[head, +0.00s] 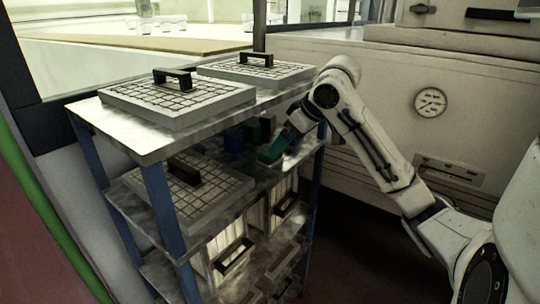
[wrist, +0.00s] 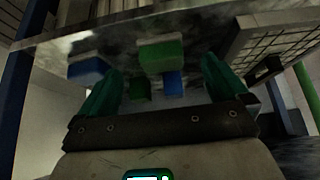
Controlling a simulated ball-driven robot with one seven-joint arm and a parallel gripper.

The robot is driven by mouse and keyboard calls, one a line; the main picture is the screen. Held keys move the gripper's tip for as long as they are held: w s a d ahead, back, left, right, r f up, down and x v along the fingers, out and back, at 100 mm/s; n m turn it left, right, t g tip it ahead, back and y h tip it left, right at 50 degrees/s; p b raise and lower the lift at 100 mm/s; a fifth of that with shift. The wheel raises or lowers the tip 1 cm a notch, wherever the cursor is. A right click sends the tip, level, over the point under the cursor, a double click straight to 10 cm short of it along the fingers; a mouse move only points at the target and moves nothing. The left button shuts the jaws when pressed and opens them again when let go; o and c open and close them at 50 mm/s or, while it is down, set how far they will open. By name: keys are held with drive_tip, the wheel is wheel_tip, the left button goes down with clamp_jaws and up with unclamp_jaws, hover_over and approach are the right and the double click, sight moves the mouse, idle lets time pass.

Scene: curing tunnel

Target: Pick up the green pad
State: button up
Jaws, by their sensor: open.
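Two green pads show in the wrist view: a larger, nearer one (wrist: 162,56) and a smaller one (wrist: 140,88) behind it. In the head view dark green blocks (head: 252,131) stand on the middle shelf, partly in shadow. I cannot tell which is the one named. My gripper (head: 271,151) reaches into the shelf from the right, with its teal fingers in front of the blocks. In the wrist view my gripper (wrist: 163,78) is open, its fingers apart, with the green pads seen between them and nothing held.
A blue block (head: 234,141) stands left of the green ones; another blue block (wrist: 173,83) sits beside the smaller green pad. A gridded panel with a handle (head: 192,185) lies left on this shelf. The top shelf (head: 150,138) overhangs the blocks, and a blue post (head: 314,178) stands nearby.

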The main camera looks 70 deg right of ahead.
drive_tip(key=shift+w+d, duration=0.2)
drive_tip(key=shift+w, duration=0.7)
drive_tip(key=shift+w+x, duration=0.25)
drive_tip(key=shift+x, duration=2.45)
drive_tip(key=shift+r, duration=0.15)
drive_tip(key=shift+c, duration=0.5)
drive_tip(key=c, duration=1)
drive_tip(key=s+a, duration=0.1)
drive_tip(key=s, duration=0.5)
drive_tip(key=s+a+b, duration=0.1)
drive_tip(key=s, duration=0.4)
drive_tip(key=s+a, duration=0.2)
drive_tip(key=s, duration=0.4)
drive_tip(key=shift+s+r, duration=0.1)
drive_tip(key=shift+s, duration=0.2)
